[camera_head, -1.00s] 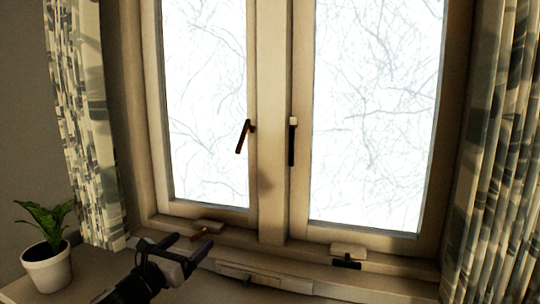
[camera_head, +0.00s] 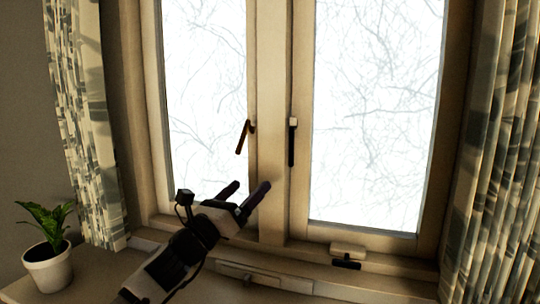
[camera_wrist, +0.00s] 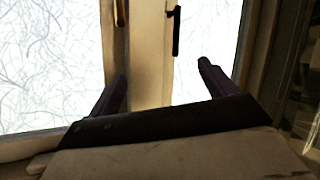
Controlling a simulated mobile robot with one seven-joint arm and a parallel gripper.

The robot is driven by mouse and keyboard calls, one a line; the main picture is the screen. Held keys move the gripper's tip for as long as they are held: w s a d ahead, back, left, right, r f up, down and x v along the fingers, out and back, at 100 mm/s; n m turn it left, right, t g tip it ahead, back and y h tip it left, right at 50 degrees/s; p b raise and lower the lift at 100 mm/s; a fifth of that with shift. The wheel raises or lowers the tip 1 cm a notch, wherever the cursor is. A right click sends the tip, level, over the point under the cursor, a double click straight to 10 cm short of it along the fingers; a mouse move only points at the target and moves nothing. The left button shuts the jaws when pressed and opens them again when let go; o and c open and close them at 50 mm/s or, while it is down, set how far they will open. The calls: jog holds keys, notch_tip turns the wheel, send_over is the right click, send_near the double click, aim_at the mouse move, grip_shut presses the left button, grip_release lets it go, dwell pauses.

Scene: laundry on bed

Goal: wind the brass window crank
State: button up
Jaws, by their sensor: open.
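My gripper (camera_head: 250,187) is open and empty, raised in front of the lower left sash, its fingers pointing up and right. Its fingers also show in the wrist view (camera_wrist: 162,75), spread apart with the window frame beyond. The small brown crank on the sill under the left sash is hidden behind my gripper. A brass-brown handle (camera_head: 243,137) hangs tilted on the left sash, above my fingertips and apart from them; its lower part shows in the wrist view (camera_wrist: 120,12). A black crank (camera_head: 347,263) with a pale base sits under the right sash.
A black handle (camera_head: 291,145) hangs upright on the right sash, also visible in the wrist view (camera_wrist: 176,35). A potted plant (camera_head: 48,265) stands at the left. Patterned curtains (camera_head: 85,125) flank the window. A pale bar (camera_head: 262,279) lies along the sill.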

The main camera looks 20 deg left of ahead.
jog(key=s+d+r+h, duration=0.2)
jog(key=d+r+h, duration=0.2)
jog(key=d+r, duration=0.3)
jog(key=shift+s+r+m+t+h, duration=0.25)
jog(key=shift+r+m+t+h, duration=0.15)
jog(key=shift+r, duration=0.55)
